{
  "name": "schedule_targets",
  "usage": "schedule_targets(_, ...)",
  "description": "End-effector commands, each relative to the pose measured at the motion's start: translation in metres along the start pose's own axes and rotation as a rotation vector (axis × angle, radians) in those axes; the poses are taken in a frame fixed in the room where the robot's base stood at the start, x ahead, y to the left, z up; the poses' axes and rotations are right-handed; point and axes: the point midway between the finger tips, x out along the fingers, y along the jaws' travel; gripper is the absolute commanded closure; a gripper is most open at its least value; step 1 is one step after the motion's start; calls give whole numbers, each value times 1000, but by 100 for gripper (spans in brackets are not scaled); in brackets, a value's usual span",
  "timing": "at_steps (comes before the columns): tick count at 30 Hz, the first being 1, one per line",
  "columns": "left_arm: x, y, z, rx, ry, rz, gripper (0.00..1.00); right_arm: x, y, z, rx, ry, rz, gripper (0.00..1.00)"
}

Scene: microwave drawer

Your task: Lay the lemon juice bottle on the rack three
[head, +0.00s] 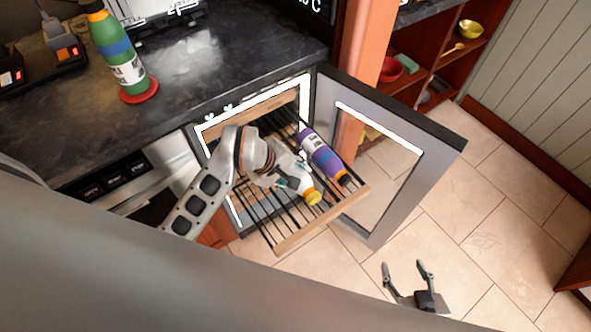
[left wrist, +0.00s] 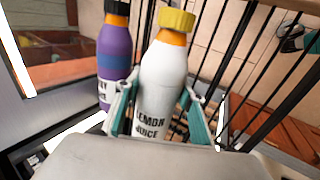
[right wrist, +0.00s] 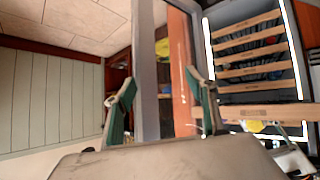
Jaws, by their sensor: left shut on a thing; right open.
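The lemon juice bottle (left wrist: 163,85) is white with a yellow cap and an orange neck. It lies along the pulled-out rack (head: 277,243), and its yellow cap (head: 313,198) points to the rack's front in the head view. My left gripper (head: 292,180) is shut around the bottle's body, with a finger on each side in the left wrist view. I cannot tell whether the bottle presses on the bars. A purple bottle (head: 322,155) lies beside it on the same rack. My right gripper (head: 408,272) is open and empty, above the floor.
The cabinet's glass door (head: 398,160) stands open to the right of the rack. Several wooden-fronted racks (right wrist: 250,73) are stacked inside, seen in the right wrist view. A green bottle (head: 115,50) stands on a red coaster (head: 139,90) on the dark counter (head: 210,65).

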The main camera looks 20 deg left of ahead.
Motion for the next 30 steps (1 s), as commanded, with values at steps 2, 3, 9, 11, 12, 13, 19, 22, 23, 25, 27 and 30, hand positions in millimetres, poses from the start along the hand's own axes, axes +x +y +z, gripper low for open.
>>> schedule_targets(2,8,-5,0,0,-1,0,96,4,2,5,-6,-3,4,44)
schedule_targets(3,9,-5,0,0,-1,0,96,5,3,4,-9,-1,7,44)
schedule_targets(9,13,-8,1,0,-2,-5,96,6,8,-5,-14,16,16,44)
schedule_targets(11,13,-9,1,0,-3,-6,96,6,9,-6,-14,18,17,44)
schedule_targets(12,13,-9,2,0,-3,-6,96,6,9,-6,-14,19,17,44)
schedule_targets(13,13,-9,2,0,-3,-7,96,6,9,-6,-14,19,17,44)
schedule_targets(19,14,-10,2,-1,-4,-8,42,7,8,-4,-14,16,16,44)
schedule_targets(22,13,-9,1,-1,-3,-6,42,8,9,-4,-14,16,15,44)
schedule_targets(23,12,-9,1,-1,-2,-5,42,8,8,-4,-14,16,15,44)
schedule_targets(25,12,-8,1,0,-2,-4,42,8,8,-5,-14,16,14,44)
schedule_targets(27,12,-8,1,-1,-2,-6,42,7,7,-4,-14,15,12,44)
schedule_targets(30,10,-8,0,-1,-1,-4,42,6,6,0,-17,9,9,44)
